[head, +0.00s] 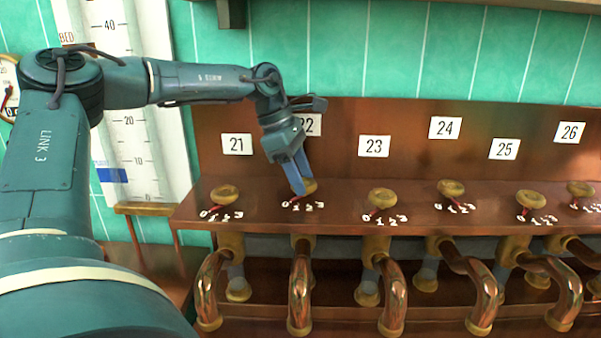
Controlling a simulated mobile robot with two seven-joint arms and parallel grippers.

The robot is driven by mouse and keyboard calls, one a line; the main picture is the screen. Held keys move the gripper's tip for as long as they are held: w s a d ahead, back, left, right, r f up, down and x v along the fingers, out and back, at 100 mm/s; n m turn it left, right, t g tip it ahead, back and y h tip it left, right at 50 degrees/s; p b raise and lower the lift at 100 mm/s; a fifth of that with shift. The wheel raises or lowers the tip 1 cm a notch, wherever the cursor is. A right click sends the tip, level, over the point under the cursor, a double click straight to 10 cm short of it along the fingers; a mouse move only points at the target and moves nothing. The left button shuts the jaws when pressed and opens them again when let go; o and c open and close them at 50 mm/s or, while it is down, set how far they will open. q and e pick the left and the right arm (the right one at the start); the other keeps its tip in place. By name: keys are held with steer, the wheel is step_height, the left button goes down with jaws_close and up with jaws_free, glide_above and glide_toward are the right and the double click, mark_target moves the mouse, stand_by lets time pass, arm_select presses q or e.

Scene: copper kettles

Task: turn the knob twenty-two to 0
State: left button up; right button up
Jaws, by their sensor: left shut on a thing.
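Knob twenty-two (309,186) is a small brass knob on the copper shelf, below the white label 22 (313,125), which my arm partly covers. My left gripper (298,187) comes down from above and is shut on this knob, hiding much of it. A scale marked 0 to 3 (306,205) lies in front of the knob. A red pointer shows near the left end of the scale, by the 0; its exact reading is too small to be sure of. My right gripper is not in view.
Knob 21 (225,194) stands to the left and knob 23 (381,197) to the right, with more knobs beyond. Curved copper spouts (300,285) hang below the shelf. A tall white gauge (130,120) stands on the tiled wall behind my left arm.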

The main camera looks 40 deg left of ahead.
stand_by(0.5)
arm_select(q)
steer(key=o, duration=1)
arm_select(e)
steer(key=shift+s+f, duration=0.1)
